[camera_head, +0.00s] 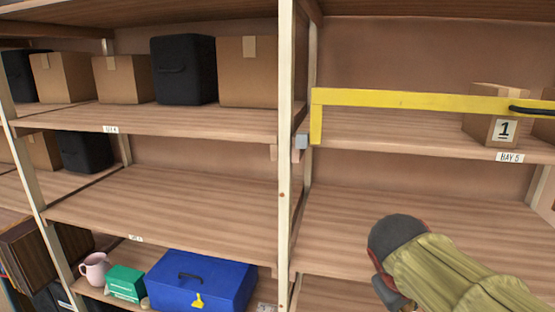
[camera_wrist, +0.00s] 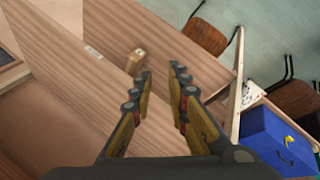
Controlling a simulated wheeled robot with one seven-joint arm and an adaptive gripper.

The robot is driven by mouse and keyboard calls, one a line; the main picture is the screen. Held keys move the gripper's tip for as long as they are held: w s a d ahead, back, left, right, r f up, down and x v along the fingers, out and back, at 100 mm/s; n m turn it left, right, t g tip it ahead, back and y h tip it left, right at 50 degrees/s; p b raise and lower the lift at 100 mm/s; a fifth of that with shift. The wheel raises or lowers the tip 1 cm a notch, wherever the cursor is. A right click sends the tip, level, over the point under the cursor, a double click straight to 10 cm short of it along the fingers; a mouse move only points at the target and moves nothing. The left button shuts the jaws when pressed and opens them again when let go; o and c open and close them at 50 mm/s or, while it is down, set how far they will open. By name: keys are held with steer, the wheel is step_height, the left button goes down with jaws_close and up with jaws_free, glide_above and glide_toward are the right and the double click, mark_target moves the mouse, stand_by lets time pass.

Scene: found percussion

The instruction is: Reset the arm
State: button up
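My arm shows at the lower right of the head view, in an olive cover with a dark grey rounded joint, in front of the right-hand shelves. My gripper (camera_wrist: 162,72) is seen clearly in the wrist view. Its two dark and yellow fingers stand apart with nothing between them, so it is open and empty. A small tan block-like thing (camera_wrist: 135,61) lies on a wooden surface beyond the left fingertip, apart from it. In the head view the fingers are cut off or hidden at the bottom edge.
A yellow bar (camera_head: 400,99) runs across the upper right shelf, before a carton marked 1 (camera_head: 504,130). A wooden post (camera_head: 285,150) divides the bays. A blue box (camera_head: 200,280), green box (camera_head: 125,283) and pink mug (camera_head: 95,268) sit low left.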

steer(key=s+a+f+m+y+b, duration=0.1)
steer(key=s+f+b, duration=0.3)
steer(key=f, duration=0.5)
steer(key=s+a+f+m+t+y+b, duration=0.1)
steer(key=s+a+f+y+b, duration=0.1)
steer(key=f+b, duration=0.6)
steer(key=s+a+f+m+y+b, duration=0.1)
steer(key=s+a+f+b, duration=0.3)
steer(key=s+f+b, duration=0.3)
step_height(320, 180, down, 3)
steer(key=shift+r+m+t, duration=0.2)
steer(key=shift+m+t, duration=0.1)
steer(key=shift+s+d, duration=0.1)
